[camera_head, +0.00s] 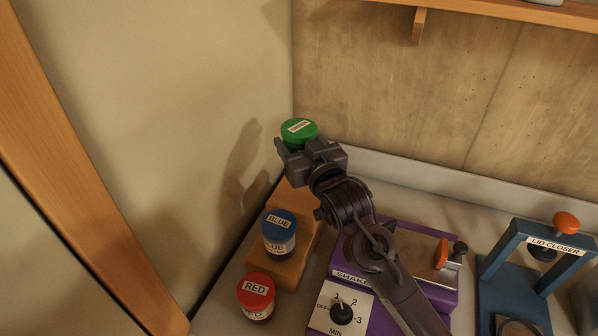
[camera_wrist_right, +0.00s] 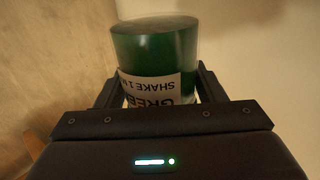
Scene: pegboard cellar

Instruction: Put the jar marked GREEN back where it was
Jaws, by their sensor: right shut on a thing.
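The jar marked GREEN (camera_head: 299,129) has a green lid with a white label and is at the back of the bench, near the corner. In the right wrist view the jar (camera_wrist_right: 156,52) stands between the fingers, its label upside down, reading GREE and SHAKE 1. My right gripper (camera_head: 297,148) is shut on it; the fingers also show in the wrist view (camera_wrist_right: 158,88). The jar is above the back part of a wooden block (camera_head: 287,266); my gripper hides its base, so I cannot tell whether it touches the block. My left gripper is not in view.
The BLUE jar (camera_head: 279,233) is on the wooden block's front part, and the RED jar (camera_head: 256,297) stands before it. The purple shaker (camera_head: 343,264) is to the right, under my right arm. A blue lid closer (camera_head: 525,240) stands farther right. Walls close off the left and back.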

